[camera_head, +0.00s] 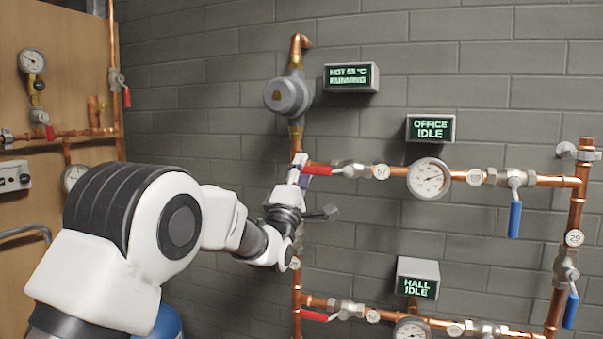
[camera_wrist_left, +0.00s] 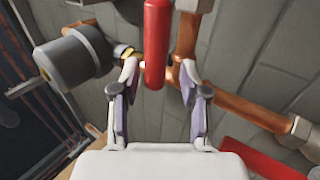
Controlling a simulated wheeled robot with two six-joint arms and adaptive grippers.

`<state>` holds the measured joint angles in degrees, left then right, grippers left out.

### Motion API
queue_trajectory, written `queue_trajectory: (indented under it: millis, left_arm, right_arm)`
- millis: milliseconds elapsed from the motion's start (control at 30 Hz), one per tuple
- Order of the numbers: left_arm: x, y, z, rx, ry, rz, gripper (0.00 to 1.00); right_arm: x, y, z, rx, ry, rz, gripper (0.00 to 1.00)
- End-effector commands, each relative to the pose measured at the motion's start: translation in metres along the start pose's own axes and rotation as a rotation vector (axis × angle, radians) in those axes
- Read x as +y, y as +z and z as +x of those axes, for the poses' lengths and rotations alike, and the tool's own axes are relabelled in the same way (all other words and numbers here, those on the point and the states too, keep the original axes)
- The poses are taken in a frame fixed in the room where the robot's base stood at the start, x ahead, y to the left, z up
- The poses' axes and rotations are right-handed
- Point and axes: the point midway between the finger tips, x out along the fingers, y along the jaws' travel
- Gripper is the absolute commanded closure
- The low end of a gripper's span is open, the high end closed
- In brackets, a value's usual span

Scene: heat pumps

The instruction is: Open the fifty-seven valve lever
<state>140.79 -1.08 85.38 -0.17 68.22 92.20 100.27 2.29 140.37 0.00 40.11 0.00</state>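A valve (camera_head: 348,169) with a red lever (camera_head: 318,170) sits on the upper copper branch, just left of a round tag (camera_head: 381,172) that seems to read 57. The lever extends left from the valve in the head view. My left gripper (camera_head: 300,168) is at the lever's free end, beside the vertical copper pipe. In the left wrist view, the red lever (camera_wrist_left: 156,45) comes down from the top between the spread fingers of my left gripper (camera_wrist_left: 159,78). Gaps show on both sides, so the gripper is open. My right gripper is not in view.
A grey pump (camera_head: 287,96) sits above on the vertical pipe. A gauge (camera_head: 429,178) and a blue-lever valve (camera_head: 515,200) are further right. A lower branch carries another red lever (camera_head: 315,315). Display boxes (camera_head: 431,128) are mounted on the brick wall.

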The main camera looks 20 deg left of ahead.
Motion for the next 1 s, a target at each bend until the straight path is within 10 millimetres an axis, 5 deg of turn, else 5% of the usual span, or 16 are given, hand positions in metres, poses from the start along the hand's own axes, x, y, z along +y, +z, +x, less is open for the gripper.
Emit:
queue_trajectory:
  millis: [167, 633, 1000]
  left_arm:
    - [0.0, 0.0, -0.009, 0.0, 0.0, 0.0, 0.55]
    - [-0.002, 0.0, -0.111, 0.0, -0.004, 0.0, 0.55]
    - [-0.002, 0.0, -0.119, 0.0, -0.001, 0.0, 0.55]
  right_arm:
    - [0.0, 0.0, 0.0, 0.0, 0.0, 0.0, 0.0]
    - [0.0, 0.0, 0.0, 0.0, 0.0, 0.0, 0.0]
    - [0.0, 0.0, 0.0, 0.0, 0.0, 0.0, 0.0]
